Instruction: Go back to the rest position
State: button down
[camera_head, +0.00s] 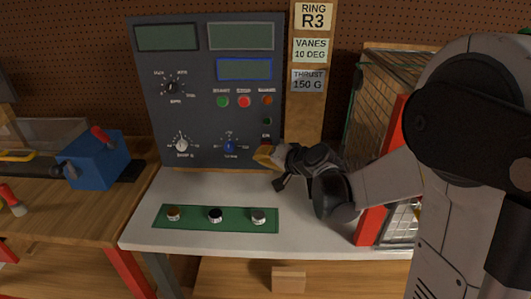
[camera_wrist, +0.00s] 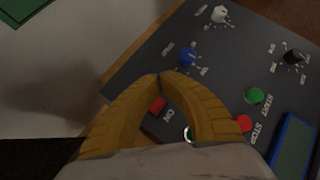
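My gripper (camera_head: 265,156) is in front of the lower right corner of the dark control panel (camera_head: 205,120). In the wrist view the two yellow fingers of my gripper (camera_wrist: 160,76) meet at their tips, with nothing seen between the tips. A red switch (camera_wrist: 157,105) marked ON shows in the gap behind the tips. The blue knob (camera_head: 230,146) is just left of my gripper, and it also shows in the wrist view (camera_wrist: 186,57) beyond the fingertips. Whether the fingers touch the panel I cannot tell.
A green strip (camera_head: 215,226) with three small knobs lies on the white bench top (camera_head: 180,190). A wire cage with a red post (camera_head: 372,222) stands right, partly behind my arm. A blue vise (camera_head: 97,160) is left. A wooden post (camera_head: 309,115) bears labels.

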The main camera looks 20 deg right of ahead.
jog(key=shift+s+a+r, duration=0.15)
jog(key=shift+s+r, duration=0.1)
jog(key=shift+s, duration=0.2)
jog(key=shift+s+a+r, duration=0.1)
jog(key=shift+s+r, duration=0.1)
jog(key=shift+s, duration=0.2)
jog(key=s+d+n+g+h, duration=0.1)
jog(key=s+n+g+h, duration=0.3)
jog(key=s, duration=2.4)
jog(key=shift+s+d+r+n+g+h, duration=0.25)
jog(key=shift+r+n+g+h, duration=0.2)
jog(key=shift+n, duration=0.55)
